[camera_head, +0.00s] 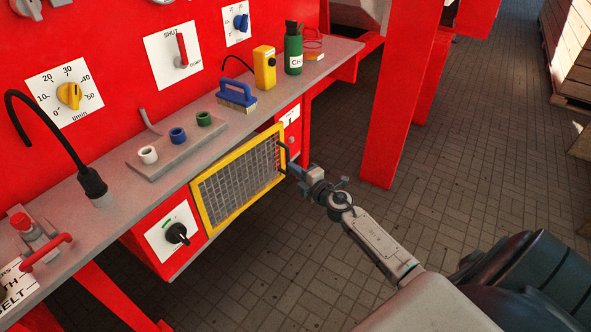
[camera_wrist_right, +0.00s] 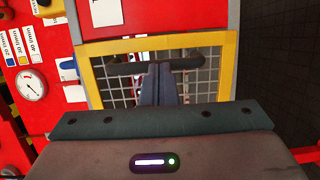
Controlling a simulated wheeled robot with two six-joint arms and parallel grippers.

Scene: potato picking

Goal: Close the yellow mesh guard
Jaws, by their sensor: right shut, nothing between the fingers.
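The yellow mesh guard (camera_head: 238,180) has a yellow frame around grey wire mesh. It stands below the front edge of the grey shelf, between two red boxes; I cannot tell whether it sits fully flush. In the right wrist view its yellow frame (camera_wrist_right: 195,41) fills the upper middle, with a dark bar handle (camera_wrist_right: 190,65) across the mesh. My right gripper (camera_head: 292,167) is at the guard's right side, by the handle. In the wrist view its fingers (camera_wrist_right: 157,70) are together and empty, overlapping the handle; contact is unclear. My left gripper is out of view.
The grey shelf (camera_head: 112,205) above holds a blue-handled brush (camera_head: 237,95), a yellow box (camera_head: 264,66), a green bottle (camera_head: 293,50) and a board with small cups. A black switch (camera_head: 177,233) is left of the guard. A red post (camera_head: 402,90) stands behind right. Open paved floor lies right.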

